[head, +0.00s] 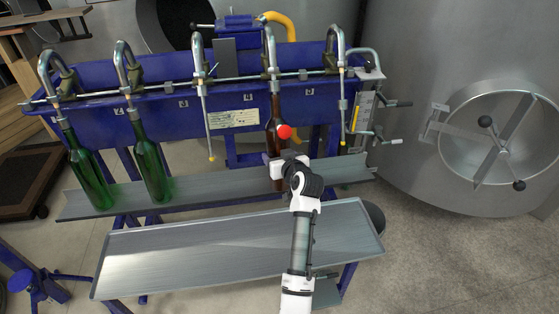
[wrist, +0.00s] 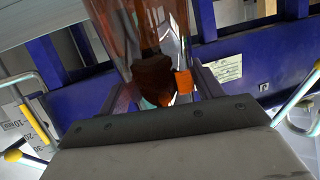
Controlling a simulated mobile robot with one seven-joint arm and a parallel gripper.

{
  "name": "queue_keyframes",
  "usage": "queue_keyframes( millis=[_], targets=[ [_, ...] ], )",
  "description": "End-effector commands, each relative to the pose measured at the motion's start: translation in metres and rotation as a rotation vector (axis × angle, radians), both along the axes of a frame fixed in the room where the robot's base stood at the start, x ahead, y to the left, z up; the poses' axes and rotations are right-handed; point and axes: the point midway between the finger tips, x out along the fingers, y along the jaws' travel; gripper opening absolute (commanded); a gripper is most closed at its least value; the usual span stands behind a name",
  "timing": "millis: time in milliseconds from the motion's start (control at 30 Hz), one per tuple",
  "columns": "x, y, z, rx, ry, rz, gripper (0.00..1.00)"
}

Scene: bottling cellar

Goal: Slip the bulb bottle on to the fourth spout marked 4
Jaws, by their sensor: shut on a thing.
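The brown bottle (head: 273,112) stands nearly upright under the fourth spout (head: 270,50) from the left, its neck top at the spout's lower end. The filling tube seems to run inside the neck, but the glass hides how deep. My gripper (head: 280,165) is shut on the bottle's lower body from the front. In the wrist view the amber glass (wrist: 112,38) rises between the fingers (wrist: 165,98), with a dark shape inside it.
Two green bottles (head: 90,178) (head: 151,170) hang at the first and second spouts. The third (head: 200,85) and fifth (head: 342,95) spouts are empty. A grey shelf (head: 225,188) runs below, with a lower tray (head: 190,255) in front. A steel tank (head: 430,60) stands right.

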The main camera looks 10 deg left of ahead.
Motion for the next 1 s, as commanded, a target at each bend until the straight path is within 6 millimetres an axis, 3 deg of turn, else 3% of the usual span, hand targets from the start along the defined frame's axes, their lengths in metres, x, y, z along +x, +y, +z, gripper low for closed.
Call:
queue_keyframes(
  millis=[1000],
  targets=[
    [0.021, 0.007, -0.014, 0.033, -0.106, 0.000, 0.28]
  ],
)
